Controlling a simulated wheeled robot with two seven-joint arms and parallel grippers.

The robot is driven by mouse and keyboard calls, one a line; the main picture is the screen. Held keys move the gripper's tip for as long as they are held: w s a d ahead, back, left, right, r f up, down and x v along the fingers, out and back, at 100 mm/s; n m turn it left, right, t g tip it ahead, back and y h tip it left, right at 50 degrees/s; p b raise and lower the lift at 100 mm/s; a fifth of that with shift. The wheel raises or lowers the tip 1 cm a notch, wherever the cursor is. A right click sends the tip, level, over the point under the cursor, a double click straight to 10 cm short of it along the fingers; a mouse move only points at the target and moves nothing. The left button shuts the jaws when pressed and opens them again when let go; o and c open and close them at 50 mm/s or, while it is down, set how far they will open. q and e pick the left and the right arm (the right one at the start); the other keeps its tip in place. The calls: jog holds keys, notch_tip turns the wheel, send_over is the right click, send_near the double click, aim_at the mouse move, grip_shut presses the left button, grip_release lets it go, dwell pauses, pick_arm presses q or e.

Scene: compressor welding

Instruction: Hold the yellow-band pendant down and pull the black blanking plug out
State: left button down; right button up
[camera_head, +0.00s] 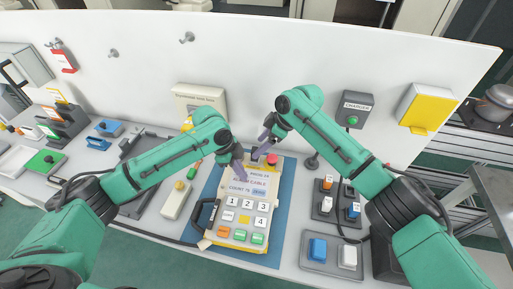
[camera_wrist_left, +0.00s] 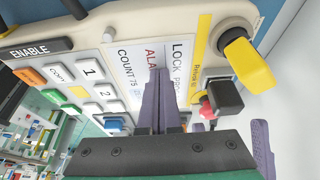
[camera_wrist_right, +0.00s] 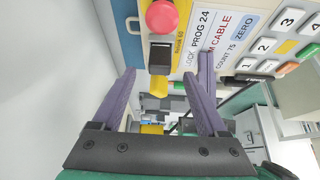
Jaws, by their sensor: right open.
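The pendant (camera_head: 236,216) lies face up on a blue mat, with number keys, a label and a yellow band (camera_wrist_left: 203,38) near its far end. The black blanking plug (camera_wrist_right: 160,54) stands at that end beside a red button (camera_wrist_right: 162,15); the plug also shows in the left wrist view (camera_wrist_left: 224,98). My left gripper (camera_head: 239,169) is shut and empty, its tips at the pendant's label; I cannot tell whether they press on it. My right gripper (camera_head: 262,148) is open. Its fingers (camera_wrist_right: 160,85) are spread either side of the line to the plug, not closed on it.
A grey CHARGER box (camera_head: 354,108) and a yellow-faced box (camera_head: 425,108) are on the white back panel. Switch boxes (camera_head: 325,208) and a blue-and-white button box (camera_head: 331,254) stand right of the mat. A beige button box (camera_head: 176,199) stands left of the pendant.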

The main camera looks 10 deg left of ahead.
aim_at(255, 149)
pick_arm(q)
jog(key=shift+a+f, duration=0.1)
jog(key=shift+f, duration=0.05)
pick_arm(e)
jog(key=x, duration=0.4)
jog(key=shift+a+f, duration=0.1)
jog(key=shift+f, duration=0.1)
jog(key=shift+w, duration=0.1)
grip_shut()
dwell(1.1)
dwell(0.3)
dwell(1.1)
jog(key=shift+r, duration=0.1)
dwell(0.3)
jog(key=shift+r, duration=2.2)
pick_arm(q)
jog(key=shift+f, duration=0.1)
pick_arm(e)
jog(key=shift+r, duration=2.2)
